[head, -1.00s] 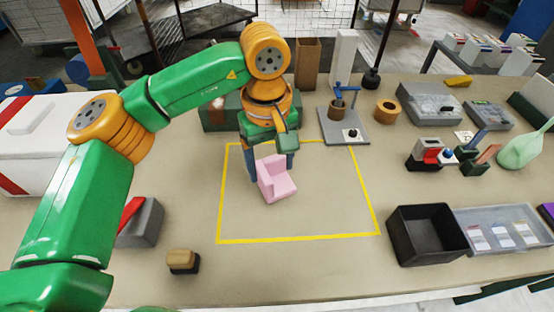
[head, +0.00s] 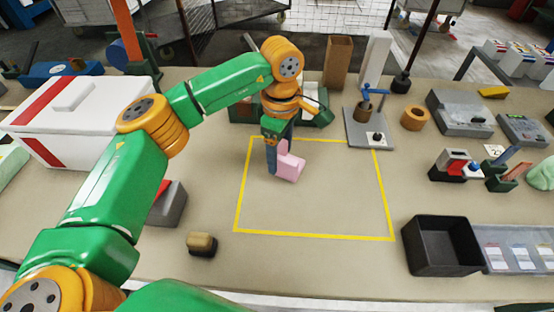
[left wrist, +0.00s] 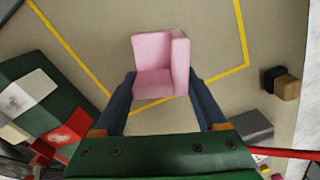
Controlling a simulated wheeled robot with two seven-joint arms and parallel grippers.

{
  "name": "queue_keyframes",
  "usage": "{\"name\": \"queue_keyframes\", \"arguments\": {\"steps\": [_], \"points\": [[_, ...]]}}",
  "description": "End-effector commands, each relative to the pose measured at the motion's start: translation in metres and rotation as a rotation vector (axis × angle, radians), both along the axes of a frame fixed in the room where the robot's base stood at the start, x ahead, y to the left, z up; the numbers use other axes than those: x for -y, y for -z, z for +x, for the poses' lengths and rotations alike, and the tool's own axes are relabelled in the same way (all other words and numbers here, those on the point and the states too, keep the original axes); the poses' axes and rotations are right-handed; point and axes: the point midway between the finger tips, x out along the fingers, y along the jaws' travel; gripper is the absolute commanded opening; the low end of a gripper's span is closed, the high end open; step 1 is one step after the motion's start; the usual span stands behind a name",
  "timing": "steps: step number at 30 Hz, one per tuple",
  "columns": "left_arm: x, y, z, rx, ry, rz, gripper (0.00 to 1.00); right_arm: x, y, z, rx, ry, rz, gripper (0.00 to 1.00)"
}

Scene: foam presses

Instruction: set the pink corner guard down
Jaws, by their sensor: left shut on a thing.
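The pink corner guard (head: 288,166) is L-shaped and is inside the upper left part of the yellow outline (head: 310,234) on the table. My left gripper (head: 273,170) points down and is shut on it. In the left wrist view the guard (left wrist: 155,52) sits between the two blue fingers (left wrist: 162,84), its raised side toward the right finger. In the head view one finger hides the other and part of the guard. I cannot tell whether the guard's underside touches the table. My right gripper is not in view.
A dark green bin (head: 313,115) stands just behind the outline. A grey plate with a blue-handled device (head: 368,125) is at its upper right corner. A black bin (head: 442,246) stands right, a small tan-topped block (head: 201,243) lower left. Most of the outline's inside is bare.

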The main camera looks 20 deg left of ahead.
Motion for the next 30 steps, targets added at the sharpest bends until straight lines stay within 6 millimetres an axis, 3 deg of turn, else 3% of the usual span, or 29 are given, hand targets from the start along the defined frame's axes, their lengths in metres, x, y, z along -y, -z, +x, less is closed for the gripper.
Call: {"name": "queue_keyframes", "arguments": {"steps": [3,6,9,19,20,22,30], "points": [[-0.013,0.014,0.001,-0.003,-0.002,0.0,0.21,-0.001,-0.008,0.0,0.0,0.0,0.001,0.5],[-0.013,0.031,0.0,-0.005,0.001,0.001,0.21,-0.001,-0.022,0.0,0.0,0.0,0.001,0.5],[-0.013,0.044,0.001,-0.002,0.001,0.0,0.21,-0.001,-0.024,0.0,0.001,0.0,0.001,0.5],[-0.012,0.051,0.002,0.001,0.001,0.0,0.21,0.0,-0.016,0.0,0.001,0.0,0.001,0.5],[-0.012,0.05,0.002,0.001,0.001,0.0,0.82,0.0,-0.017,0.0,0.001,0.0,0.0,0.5],[-0.012,0.049,0.002,0.001,0.001,0.0,1.0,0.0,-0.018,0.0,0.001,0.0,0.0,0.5],[-0.012,0.043,0.002,0.001,0.001,0.0,1.0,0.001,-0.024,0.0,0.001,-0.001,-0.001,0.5]]}}
